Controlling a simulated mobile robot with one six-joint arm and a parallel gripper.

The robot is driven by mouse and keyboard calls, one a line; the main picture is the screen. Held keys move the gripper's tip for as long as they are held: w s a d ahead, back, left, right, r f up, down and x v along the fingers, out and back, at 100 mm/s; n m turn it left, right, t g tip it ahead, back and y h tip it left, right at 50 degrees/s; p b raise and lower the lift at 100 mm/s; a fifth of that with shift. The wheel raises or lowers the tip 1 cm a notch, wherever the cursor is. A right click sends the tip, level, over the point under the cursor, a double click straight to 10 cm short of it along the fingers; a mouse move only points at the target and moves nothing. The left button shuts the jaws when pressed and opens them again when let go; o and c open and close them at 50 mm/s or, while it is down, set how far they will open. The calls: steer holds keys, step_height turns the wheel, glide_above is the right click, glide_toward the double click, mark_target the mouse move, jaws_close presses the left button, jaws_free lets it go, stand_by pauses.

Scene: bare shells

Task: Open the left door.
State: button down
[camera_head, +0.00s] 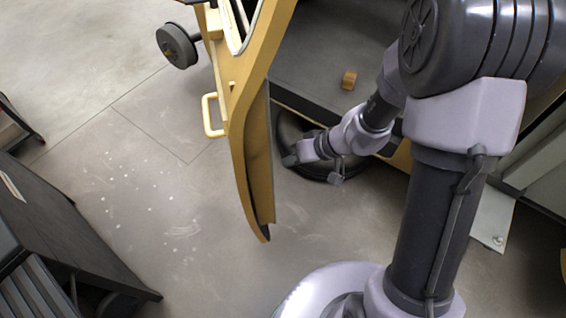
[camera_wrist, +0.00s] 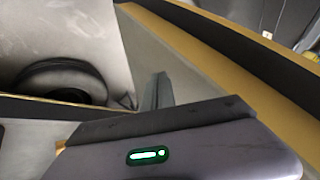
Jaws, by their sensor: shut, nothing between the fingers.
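The yellow door (camera_head: 256,150) stands swung out from the shell in the head view, seen nearly edge-on. A pale loop handle (camera_head: 211,116) sits on its left, outer face. My gripper (camera_head: 289,160) is to the right of the door, on its inner side, near its lower part. The gripper is shut and empty. Whether it touches the door cannot be told. In the wrist view my gripper's fingers (camera_wrist: 157,90) are together, and a yellow-edged panel (camera_wrist: 215,70) runs diagonally to their right.
A small wooden block (camera_head: 349,80) lies on the shell's grey floor. A dark cylinder (camera_head: 177,46) sticks out beyond the door. A dark cabinet (camera_head: 60,225) stands at lower left. The floor between cabinet and door is clear. The wrist view shows a dark ring (camera_wrist: 60,80) at left.

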steer(key=shift+s+a+r, duration=0.1)
steer(key=shift+s+a, duration=0.05)
steer(key=shift+a, duration=0.45)
steer(key=shift+s+a, duration=0.15)
steer(key=shift+a, duration=0.45)
steer(key=s+a+b, duration=0.2)
steer(key=a, duration=1.2)
steer(key=s+a+b, duration=0.3)
steer(key=a, duration=1.1)
steer(key=shift+a+b, duration=0.2)
steer(key=shift+b, duration=0.1)
